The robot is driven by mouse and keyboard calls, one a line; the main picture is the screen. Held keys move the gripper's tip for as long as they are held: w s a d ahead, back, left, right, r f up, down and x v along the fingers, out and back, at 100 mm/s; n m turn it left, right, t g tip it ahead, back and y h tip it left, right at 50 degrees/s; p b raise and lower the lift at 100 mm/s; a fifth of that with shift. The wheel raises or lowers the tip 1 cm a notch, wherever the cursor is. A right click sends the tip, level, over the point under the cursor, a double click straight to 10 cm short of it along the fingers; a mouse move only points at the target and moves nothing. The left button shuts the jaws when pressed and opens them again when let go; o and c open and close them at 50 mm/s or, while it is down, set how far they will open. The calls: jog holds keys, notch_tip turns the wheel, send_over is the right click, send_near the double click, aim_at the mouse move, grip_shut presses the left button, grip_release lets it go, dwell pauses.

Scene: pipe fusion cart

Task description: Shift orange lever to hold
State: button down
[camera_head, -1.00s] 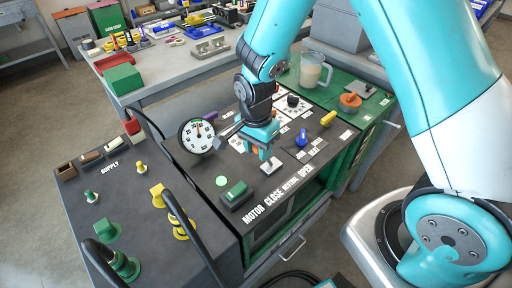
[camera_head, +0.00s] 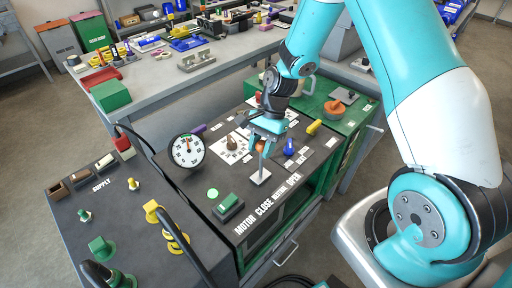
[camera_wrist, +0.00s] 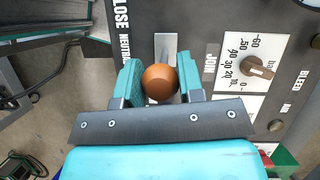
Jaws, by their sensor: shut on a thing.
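The orange lever's round knob (camera_wrist: 160,82) sits between my gripper's two teal fingers in the wrist view. Its metal slot plate (camera_wrist: 165,48) shows just beyond it, between the words NEUTRAL and JOIN. In the head view my gripper (camera_head: 263,146) is shut on the orange lever (camera_head: 260,147), above the pale slot plate (camera_head: 261,177) on the dark panel. The lever's stem is mostly hidden by the fingers. No HOLD label can be read.
A round gauge (camera_head: 187,150) stands left of my gripper. A blue knob (camera_head: 290,147) and a yellow handle (camera_head: 314,127) are close on the right. A green button (camera_head: 229,206) is in front. A brown dial knob (camera_wrist: 258,68) lies right of the lever.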

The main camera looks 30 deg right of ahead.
jog(key=c, duration=0.7)
grip_release()
jog(key=shift+c, duration=0.2)
jog(key=shift+r, duration=0.1)
jog(key=b+v, duration=0.1)
jog(key=v, duration=1.6)
jog(key=shift+r, duration=0.1)
jog(key=s+a+r+n+t, duration=0.1)
jog(key=s+a+r+n, duration=0.6)
jog(key=s+a+n, duration=0.45)
jog(key=s+a+n+t, duration=0.1)
jog(key=s+a+n, duration=0.3)
jog(key=s+n, duration=0.4)
jog(key=s, duration=0.3)
jog(key=shift+s+a+r, duration=0.25)
jog(key=shift+s+a, duration=0.05)
